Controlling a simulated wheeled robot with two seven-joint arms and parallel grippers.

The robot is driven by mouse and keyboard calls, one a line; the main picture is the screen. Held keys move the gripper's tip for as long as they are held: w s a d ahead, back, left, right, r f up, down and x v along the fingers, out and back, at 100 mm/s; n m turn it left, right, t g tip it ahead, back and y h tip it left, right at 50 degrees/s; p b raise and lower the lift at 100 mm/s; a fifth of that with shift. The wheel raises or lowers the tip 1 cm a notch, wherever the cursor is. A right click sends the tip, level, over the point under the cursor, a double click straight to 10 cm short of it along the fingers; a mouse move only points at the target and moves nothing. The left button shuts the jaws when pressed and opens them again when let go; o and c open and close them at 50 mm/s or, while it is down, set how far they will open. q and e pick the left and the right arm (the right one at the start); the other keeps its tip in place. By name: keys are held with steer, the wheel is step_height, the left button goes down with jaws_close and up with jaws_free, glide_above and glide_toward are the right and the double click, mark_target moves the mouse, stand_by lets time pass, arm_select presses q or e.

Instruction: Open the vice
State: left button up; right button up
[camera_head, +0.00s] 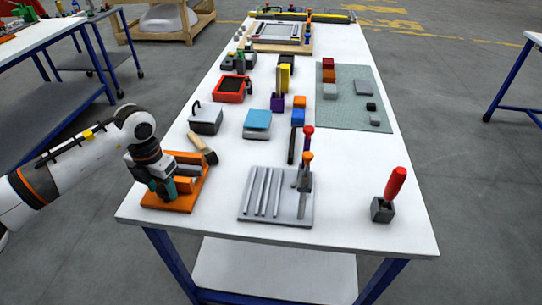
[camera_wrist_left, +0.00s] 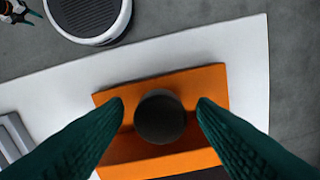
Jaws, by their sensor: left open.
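The vice (camera_head: 192,188) has an orange base and orange jaw blocks. It sits at the front left corner of the white table (camera_head: 350,233). In the left wrist view its orange body (camera_wrist_left: 215,82) lies below my fingers, and a dark round knob (camera_wrist_left: 160,117) shows in the middle. My left gripper (camera_head: 163,192) is at the vice's left front side, and it hides part of the vice in the head view. Its two teal fingers (camera_wrist_left: 160,106) are open, one on each side of the knob. I cannot tell whether they touch it.
A brush (camera_head: 202,148) lies just behind the vice. A grey slotted tray (camera_head: 276,196) stands to its right, with upright tools at its right end. A red-handled tool stands in a grey block (camera_head: 382,210) farther right. Table between tray and block is clear.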

mark_target(162, 187)
arm_select(q)
step_height(162, 187, up, 12)
steer(key=b, duration=0.2)
steer(key=s+d+f+m+h+p, duration=0.15)
steer(key=d+h, duration=0.25)
steer(key=d, duration=0.4)
steer(key=d+f+m+h, duration=0.1)
steer(key=d+f+h, duration=0.15)
steer(key=d, duration=0.55)
steer(key=s+d+r+n+t+h, duration=0.1)
steer(key=s+d+r+n+h, duration=0.1)
steer(key=d+r+h, duration=0.5)
steer(key=s+d+h, duration=0.1)
steer(key=d+h, duration=0.2)
steer(key=d, duration=0.1)
steer(key=shift+s, duration=0.2)
steer(key=shift+r, duration=0.15)
